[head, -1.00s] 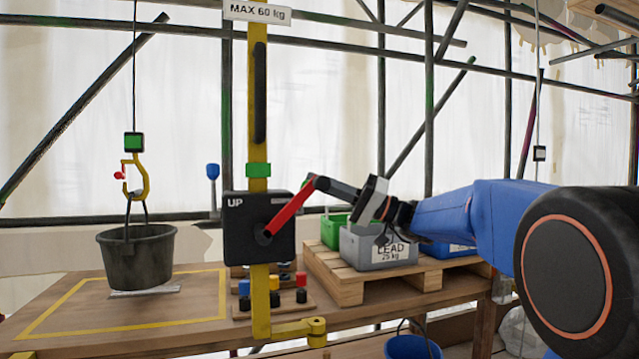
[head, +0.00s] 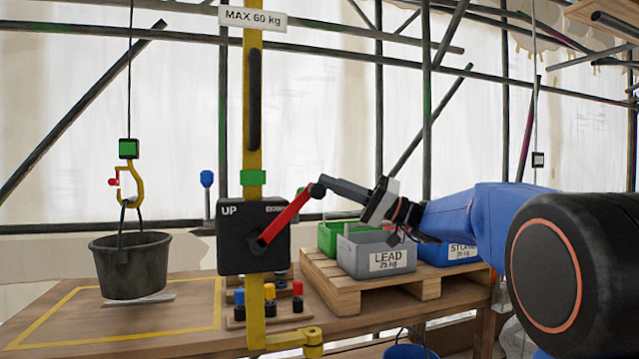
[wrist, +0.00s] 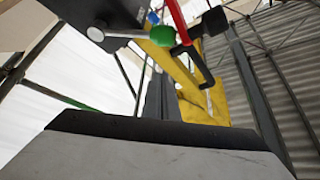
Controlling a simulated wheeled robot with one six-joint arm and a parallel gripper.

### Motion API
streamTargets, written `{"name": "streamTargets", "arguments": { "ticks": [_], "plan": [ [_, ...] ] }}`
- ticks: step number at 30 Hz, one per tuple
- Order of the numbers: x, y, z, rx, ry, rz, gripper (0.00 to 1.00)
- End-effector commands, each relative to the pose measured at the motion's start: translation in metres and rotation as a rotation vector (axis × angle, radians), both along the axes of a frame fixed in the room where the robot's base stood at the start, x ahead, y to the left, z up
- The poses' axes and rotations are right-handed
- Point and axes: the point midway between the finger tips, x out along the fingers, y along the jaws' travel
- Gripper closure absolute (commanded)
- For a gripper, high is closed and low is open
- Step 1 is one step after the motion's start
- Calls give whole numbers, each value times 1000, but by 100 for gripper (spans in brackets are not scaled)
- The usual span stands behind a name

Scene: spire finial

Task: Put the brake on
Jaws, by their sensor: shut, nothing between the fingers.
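A black winch box (head: 242,255) marked UP sits on the yellow mast (head: 254,110). Its red crank arm (head: 287,220) slants up to the right and ends in a black knob. My gripper (head: 326,181) is shut and empty, its dark fingers close to the crank's outer end; I cannot tell whether they touch. In the wrist view the fingers (wrist: 161,85) point toward the red crank (wrist: 180,22) and a black handle (wrist: 198,62). A blue-topped lever (head: 207,178) stands upright left of the box. No part is legibly labelled as the brake.
A black bucket (head: 131,272) hangs from a yellow hook (head: 138,185) over a yellow-outlined area; I cannot tell whether it touches the pad below. A pallet (head: 342,285) holds a grey LEAD crate (head: 362,253) and green and blue crates. Scaffold poles run behind.

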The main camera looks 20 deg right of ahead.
Motion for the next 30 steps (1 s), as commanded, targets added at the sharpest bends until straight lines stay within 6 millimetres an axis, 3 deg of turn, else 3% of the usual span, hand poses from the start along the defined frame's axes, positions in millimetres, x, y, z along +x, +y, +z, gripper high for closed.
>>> {"name": "streamTargets", "arguments": {
  "ticks": [6,12,30],
  "plan": [
    [-11,-31,-14,0,2,-3,100],
    [-17,-47,-21,0,0,-2,100],
    [-19,-50,-23,0,0,0,100]
  ]
}}
